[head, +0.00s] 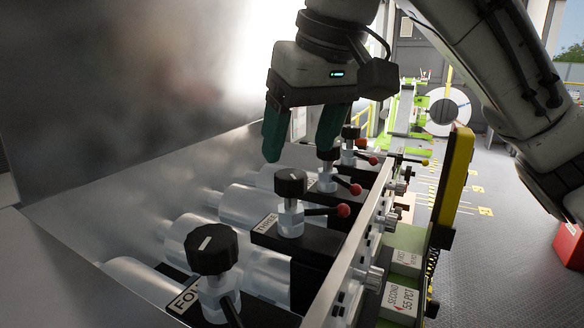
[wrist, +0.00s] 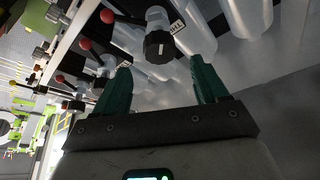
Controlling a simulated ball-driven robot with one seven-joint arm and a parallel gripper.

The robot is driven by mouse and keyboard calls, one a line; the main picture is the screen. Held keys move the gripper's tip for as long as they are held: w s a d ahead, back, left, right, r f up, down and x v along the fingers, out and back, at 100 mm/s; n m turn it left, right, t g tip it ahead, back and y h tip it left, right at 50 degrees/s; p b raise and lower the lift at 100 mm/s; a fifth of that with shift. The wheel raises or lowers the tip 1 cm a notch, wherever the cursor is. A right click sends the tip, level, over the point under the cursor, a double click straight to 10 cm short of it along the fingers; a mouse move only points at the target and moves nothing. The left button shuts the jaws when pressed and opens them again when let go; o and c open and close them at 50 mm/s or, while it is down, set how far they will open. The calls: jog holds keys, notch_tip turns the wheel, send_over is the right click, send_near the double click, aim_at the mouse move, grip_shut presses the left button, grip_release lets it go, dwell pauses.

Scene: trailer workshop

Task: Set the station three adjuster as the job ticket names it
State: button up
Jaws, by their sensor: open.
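The station three adjuster (head: 291,182) is a black knob with a white pointer mark on a pale metal stem, beside a plate lettered THREE (head: 265,223). The same knob (wrist: 159,45) shows in the wrist view, its mark about upright in the picture, with part of its label (wrist: 178,27). My gripper (head: 299,152) has green fingers spread apart and empty, above and just behind the knob in the head view. In the wrist view my gripper (wrist: 160,66) has its fingertips either side of the knob's line, apart from it. No ticket is clearly readable.
The station four knob (head: 210,248) stands nearer, and another knob (head: 328,154) stands beyond. Red-tipped levers (head: 342,211) stick out to the right. Metal rollers (head: 190,237) lie left.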

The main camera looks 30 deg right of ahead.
aim_at(291, 174)
jog(key=shift+x, duration=2.65)
jog(key=shift+c, duration=0.3)
jog(key=c, duration=1)
